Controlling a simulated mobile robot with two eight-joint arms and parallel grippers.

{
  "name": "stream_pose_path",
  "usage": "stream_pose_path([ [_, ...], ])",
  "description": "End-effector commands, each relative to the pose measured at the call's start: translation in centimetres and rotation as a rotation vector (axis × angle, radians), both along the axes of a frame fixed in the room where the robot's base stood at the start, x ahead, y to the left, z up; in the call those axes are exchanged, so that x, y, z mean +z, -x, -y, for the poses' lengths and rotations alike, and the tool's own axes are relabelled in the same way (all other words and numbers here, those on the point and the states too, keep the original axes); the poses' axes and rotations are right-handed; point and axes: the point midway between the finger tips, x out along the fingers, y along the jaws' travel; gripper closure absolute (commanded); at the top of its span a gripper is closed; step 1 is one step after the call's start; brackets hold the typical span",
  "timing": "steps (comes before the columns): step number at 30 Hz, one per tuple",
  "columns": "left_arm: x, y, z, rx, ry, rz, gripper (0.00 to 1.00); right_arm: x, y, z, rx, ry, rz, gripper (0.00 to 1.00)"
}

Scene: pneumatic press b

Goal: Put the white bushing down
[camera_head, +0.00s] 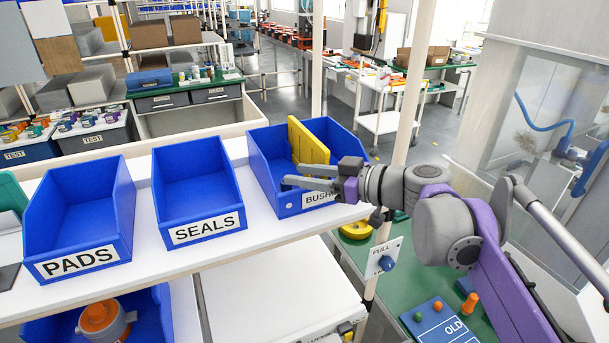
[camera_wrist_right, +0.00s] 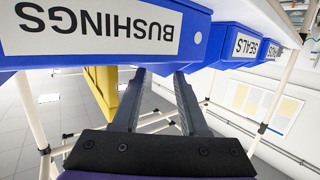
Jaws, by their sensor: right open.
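I cannot make out a white bushing in either view. The blue bin labelled BUSHINGS (camera_head: 262,160) stands at the right end of the white shelf, and its labelled front shows upside down in the wrist view (camera_wrist_right: 205,45). My right gripper (camera_head: 285,182) is open at this bin's front wall, its fingers pointing left across the upper part of the front. No object shows between its fingers (camera_wrist_right: 158,73). The inside floor of the bin is mostly hidden by its walls and my right arm. My left gripper is not in view.
A yellow upright piece (camera_head: 308,143) stands in the BUSHINGS bin close behind my fingers. The blue SEALS bin (camera_head: 197,185) and PADS bin (camera_head: 80,215) sit to the left, and look empty. A pale post (camera_head: 412,90) rises near my right wrist.

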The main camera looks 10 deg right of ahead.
Motion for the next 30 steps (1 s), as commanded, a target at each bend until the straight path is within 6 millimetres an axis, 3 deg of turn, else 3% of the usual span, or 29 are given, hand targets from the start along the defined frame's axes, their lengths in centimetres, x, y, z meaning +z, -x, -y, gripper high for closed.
stream_pose_path([
  [3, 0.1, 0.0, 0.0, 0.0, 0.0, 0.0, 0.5, 1.2, 0.1, 0.2, -0.001, 0.0, 0.0, 0.57],
  [18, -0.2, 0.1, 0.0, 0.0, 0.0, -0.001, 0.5, 3.0, 6.0, 8.4, -0.005, 0.0, 0.0, 0.57],
  [30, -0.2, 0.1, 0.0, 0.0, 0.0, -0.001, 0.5, 3.2, 7.0, 9.4, 0.001, 0.0, -0.003, 0.57],
])
